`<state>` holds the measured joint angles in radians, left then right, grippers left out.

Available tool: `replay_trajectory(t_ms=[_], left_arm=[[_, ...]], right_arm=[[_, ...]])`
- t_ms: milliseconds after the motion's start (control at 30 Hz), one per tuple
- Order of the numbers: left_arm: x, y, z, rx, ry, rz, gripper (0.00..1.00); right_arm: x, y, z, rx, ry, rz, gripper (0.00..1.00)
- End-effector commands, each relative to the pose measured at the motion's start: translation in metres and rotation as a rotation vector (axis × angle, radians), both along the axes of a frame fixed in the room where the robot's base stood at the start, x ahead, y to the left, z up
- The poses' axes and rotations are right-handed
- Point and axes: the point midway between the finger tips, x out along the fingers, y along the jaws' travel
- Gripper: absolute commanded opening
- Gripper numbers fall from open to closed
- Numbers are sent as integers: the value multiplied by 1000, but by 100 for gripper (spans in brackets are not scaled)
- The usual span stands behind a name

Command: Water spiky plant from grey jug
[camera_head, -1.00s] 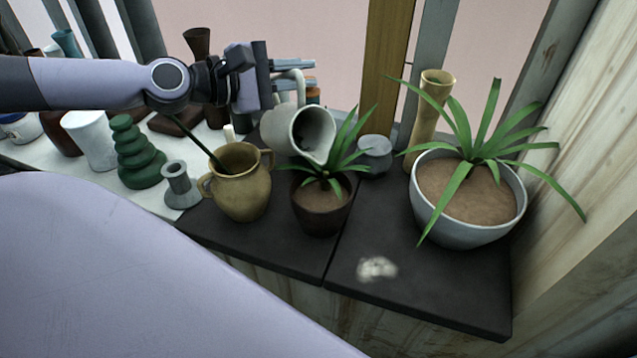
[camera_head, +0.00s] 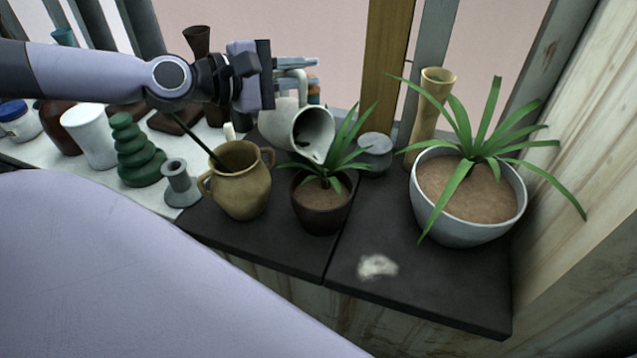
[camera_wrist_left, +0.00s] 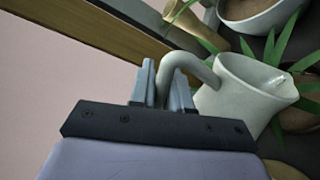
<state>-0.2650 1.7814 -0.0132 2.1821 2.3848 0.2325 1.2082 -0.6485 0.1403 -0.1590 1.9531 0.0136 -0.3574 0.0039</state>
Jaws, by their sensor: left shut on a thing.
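The grey jug (camera_head: 314,133) is tilted on its side, its mouth facing me and its lip low over the small spiky plant (camera_head: 328,168). That plant grows in a dark brown pot (camera_head: 321,212). My left gripper (camera_head: 296,78) is shut on the jug's handle, behind and above the plant. In the left wrist view the fingers (camera_wrist_left: 168,88) close around the handle, and the jug (camera_wrist_left: 243,92) tips to the right over green leaves. I cannot make out any stream of water. My right gripper is not in view.
A tan two-handled pot (camera_head: 240,190) stands close to the left of the plant. A large grey bowl with a long-leaved plant (camera_head: 468,195) stands at right. A grey round object (camera_head: 375,154) and a tan vase (camera_head: 428,115) stand behind.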

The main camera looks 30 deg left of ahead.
Motion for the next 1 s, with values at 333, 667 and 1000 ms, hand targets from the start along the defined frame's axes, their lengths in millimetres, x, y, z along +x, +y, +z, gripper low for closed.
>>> replay_trajectory(t_ms=[333,667,1000], left_arm=[[4,6,2,5,-7,-1,0],[9,13,2,16,-12,-1,0],[12,18,2,28,-17,0,0]], right_arm=[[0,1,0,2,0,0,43],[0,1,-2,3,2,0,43],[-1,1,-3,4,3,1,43]])
